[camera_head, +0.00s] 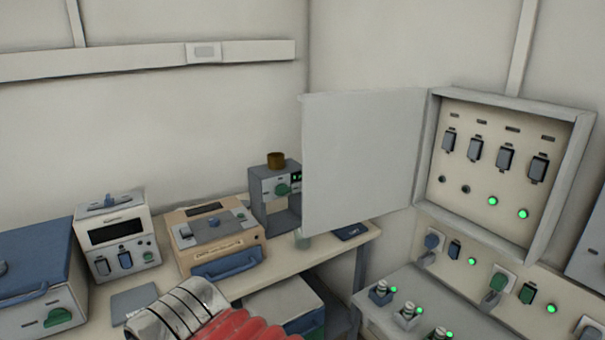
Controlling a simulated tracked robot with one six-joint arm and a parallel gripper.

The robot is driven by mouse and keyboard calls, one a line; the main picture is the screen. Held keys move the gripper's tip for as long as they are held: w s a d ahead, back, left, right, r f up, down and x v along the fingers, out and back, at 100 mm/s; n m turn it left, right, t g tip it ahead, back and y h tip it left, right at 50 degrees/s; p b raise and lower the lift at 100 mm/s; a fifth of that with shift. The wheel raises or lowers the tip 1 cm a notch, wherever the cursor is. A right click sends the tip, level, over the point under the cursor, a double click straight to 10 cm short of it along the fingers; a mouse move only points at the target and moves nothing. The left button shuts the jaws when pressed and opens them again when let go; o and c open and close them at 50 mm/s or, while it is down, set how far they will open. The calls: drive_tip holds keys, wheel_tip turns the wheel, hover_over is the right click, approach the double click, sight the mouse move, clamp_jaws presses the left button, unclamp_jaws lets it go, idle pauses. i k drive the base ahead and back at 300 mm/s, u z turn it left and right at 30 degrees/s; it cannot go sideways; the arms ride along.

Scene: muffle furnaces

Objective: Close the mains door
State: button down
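The mains door (362,158) is a plain pale grey panel. It stands wide open, swung out to the left from the left edge of the mains box (570,150) on the right wall. The open box shows a row of dark switches (475,148), round indicators below them, and two lit green lamps (508,207). A red bellows and ribbed silver part of my arm (215,318) shows at the bottom, left of and below the door, apart from it. My gripper's fingers do not show in this view.
A bench along the back wall holds a beige furnace (213,238), a white unit (117,240) and a grey stand (276,197) close to the door's left edge. Sockets with plugs (497,283) line the wall below the box. A low panel (385,318) stands underneath.

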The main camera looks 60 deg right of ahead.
sight(360, 149)
drive_tip(key=z, duration=0.05)
drive_tip(key=i, duration=0.95)
drive_tip(key=u, duration=0.05)
